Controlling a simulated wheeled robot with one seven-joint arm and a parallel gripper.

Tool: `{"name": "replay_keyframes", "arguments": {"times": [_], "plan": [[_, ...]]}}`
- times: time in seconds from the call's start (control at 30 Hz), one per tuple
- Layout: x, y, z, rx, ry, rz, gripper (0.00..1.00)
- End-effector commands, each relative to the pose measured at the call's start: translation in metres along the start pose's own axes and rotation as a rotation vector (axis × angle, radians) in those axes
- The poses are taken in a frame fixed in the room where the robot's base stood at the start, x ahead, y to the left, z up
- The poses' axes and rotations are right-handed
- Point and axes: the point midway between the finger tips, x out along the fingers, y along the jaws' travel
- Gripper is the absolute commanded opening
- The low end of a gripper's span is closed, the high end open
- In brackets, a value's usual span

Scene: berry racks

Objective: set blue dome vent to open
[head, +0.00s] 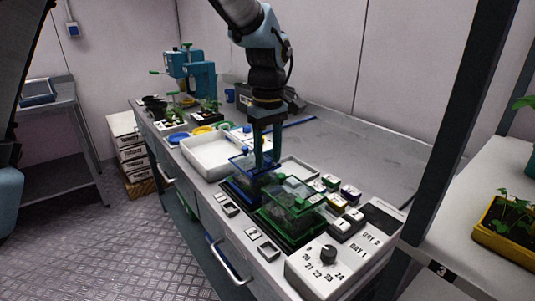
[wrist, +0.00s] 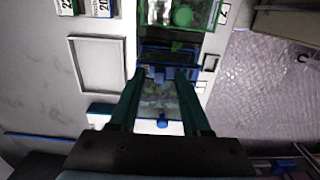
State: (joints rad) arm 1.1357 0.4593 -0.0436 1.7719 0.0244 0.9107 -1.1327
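The blue dome (head: 238,162) is a clear cover with a blue frame, over a dark tray on the bench, left of the green dome (head: 290,197). My gripper (head: 267,165) points down over the blue dome, and its fingers hide part of the top. In the wrist view my gripper (wrist: 158,76) has its two fingers apart, with the blue dome (wrist: 160,98) and its greenery below and between them. A blue part lies between the fingertips; I cannot tell whether they touch it. A small blue knob (wrist: 162,123) shows lower down. The vent's setting cannot be made out.
The green dome in the wrist view (wrist: 207,15) has a round green vent disc. A white tray (head: 190,150) stands left of the blue dome. A dial box (head: 330,268) and small coloured blocks (head: 350,193) are to the right.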

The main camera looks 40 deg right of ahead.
Motion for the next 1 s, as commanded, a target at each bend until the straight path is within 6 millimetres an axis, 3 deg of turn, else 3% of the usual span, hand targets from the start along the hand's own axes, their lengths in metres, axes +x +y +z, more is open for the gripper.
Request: {"name": "replay_keyframes", "arguments": {"times": [0.33,0.73,1.0], "plan": [[-0.009,0.001,0.0,0.0,0.001,0.002,0.47],[-0.082,0.001,0.0,0.0,0.002,0.004,0.47],[-0.107,0.0,0.0,0.0,0.0,0.0,0.47]]}}
